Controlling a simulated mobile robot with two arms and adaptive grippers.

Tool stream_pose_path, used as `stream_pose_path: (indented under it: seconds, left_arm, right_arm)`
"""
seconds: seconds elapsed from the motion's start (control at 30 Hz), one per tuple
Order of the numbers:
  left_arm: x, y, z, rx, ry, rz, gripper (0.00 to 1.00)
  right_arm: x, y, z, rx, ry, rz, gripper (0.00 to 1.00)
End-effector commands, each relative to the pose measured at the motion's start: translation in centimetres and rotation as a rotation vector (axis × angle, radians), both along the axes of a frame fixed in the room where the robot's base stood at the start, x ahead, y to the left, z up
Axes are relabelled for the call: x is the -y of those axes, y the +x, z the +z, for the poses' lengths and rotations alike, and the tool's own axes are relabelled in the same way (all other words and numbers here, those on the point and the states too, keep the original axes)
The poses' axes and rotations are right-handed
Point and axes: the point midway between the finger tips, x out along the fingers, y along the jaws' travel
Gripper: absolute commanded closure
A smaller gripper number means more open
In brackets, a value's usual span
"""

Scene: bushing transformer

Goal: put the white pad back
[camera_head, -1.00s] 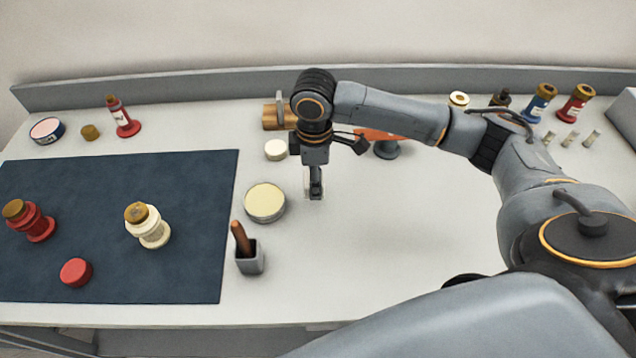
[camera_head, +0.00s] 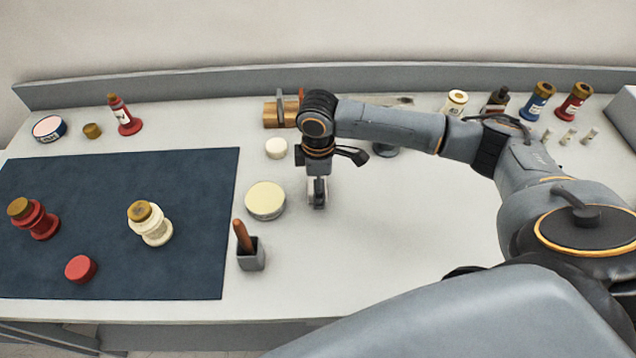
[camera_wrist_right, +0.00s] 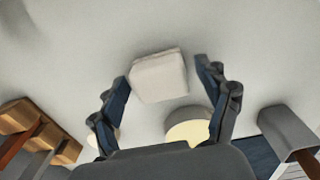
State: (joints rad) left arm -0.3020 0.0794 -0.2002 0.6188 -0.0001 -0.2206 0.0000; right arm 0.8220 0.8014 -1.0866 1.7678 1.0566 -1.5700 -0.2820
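The white pad (camera_wrist_right: 160,77) is a small pale block on the light table in the right wrist view. It lies between the fingertips of my right gripper (camera_wrist_right: 164,72). The fingers are spread on either side of it, with a narrow gap at its right side; contact at its left side is unclear. In the head view my right gripper (camera_head: 317,203) points down at the table, right of the round cream tin (camera_head: 265,200), and mostly hides the pad. My left gripper is not in view.
A grey holder with a brown handle (camera_head: 250,255), a small cream disc (camera_head: 276,148) and a wooden block (camera_head: 278,113) are nearby. The dark mat (camera_head: 190,270) at left carries red and cream parts. Bottles stand at back right. The table's front middle is clear.

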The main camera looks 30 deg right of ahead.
Motion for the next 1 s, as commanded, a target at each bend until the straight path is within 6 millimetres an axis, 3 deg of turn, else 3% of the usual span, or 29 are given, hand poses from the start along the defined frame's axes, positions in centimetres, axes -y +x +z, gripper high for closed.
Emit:
stream_pose_path:
  seconds: [0.23, 0.37, 0.8, 1.0]
  left_arm:
    - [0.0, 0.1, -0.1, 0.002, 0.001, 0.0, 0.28]
    - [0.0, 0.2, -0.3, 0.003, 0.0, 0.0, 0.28]
    - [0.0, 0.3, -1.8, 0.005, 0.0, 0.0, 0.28]
    - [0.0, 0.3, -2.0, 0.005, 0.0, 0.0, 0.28]
  right_arm:
    - [0.0, 0.0, 0.2, 0.001, 0.0, 0.0, 0.24]
    - [0.0, 0.1, 1.3, 0.004, 0.001, 0.0, 0.24]
    - [-0.1, 0.0, 10.0, 0.004, 0.0, 0.0, 0.24]
    - [-0.1, 0.0, 12.0, 0.001, 0.0, 0.0, 0.24]
